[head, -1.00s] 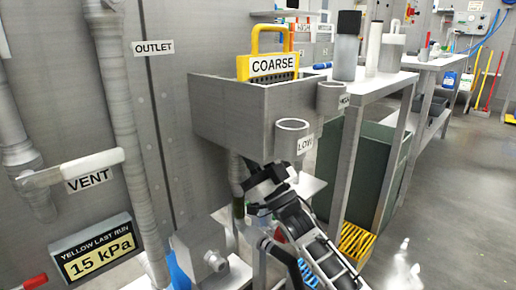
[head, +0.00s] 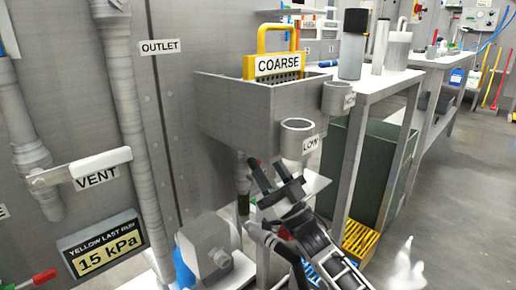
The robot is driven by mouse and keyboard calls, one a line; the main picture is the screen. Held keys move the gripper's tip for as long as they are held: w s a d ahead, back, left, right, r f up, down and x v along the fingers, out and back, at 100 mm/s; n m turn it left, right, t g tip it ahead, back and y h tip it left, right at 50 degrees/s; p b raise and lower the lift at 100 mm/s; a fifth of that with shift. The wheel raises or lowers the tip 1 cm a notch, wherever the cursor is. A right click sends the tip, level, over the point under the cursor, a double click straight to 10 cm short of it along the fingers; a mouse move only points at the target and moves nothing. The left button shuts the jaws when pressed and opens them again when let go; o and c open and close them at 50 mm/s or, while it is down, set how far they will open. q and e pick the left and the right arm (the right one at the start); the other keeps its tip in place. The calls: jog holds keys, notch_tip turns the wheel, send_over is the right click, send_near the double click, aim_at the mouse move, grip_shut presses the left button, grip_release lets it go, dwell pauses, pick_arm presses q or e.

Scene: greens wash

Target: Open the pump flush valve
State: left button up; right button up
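The grey pump-like unit (head: 207,252) sits low in the middle, below the sink. No label reading "flush" is legible, so I cannot tell for certain which part is the flush valve. A red-ended handle (head: 42,278) shows at the lower left edge, cut off by the frame. A pipe with a dark section (head: 243,203) runs down under the sink. My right gripper (head: 272,172) is open and empty, beside and to the right of that pipe, below the LOW cup; I cannot tell whether it touches anything. My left gripper is not in view.
A sink (head: 250,115) holds the yellow-handled COARSE screen (head: 279,62). The LOW cup (head: 297,140) hangs on its front. A white VENT lever (head: 100,161) and a 15 kPa sign (head: 102,244) are at left. A bench (head: 352,87) stands at right; open floor lies beyond.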

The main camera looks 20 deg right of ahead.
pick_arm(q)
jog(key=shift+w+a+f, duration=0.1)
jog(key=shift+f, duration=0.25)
pick_arm(e)
jog(key=v, duration=0.3)
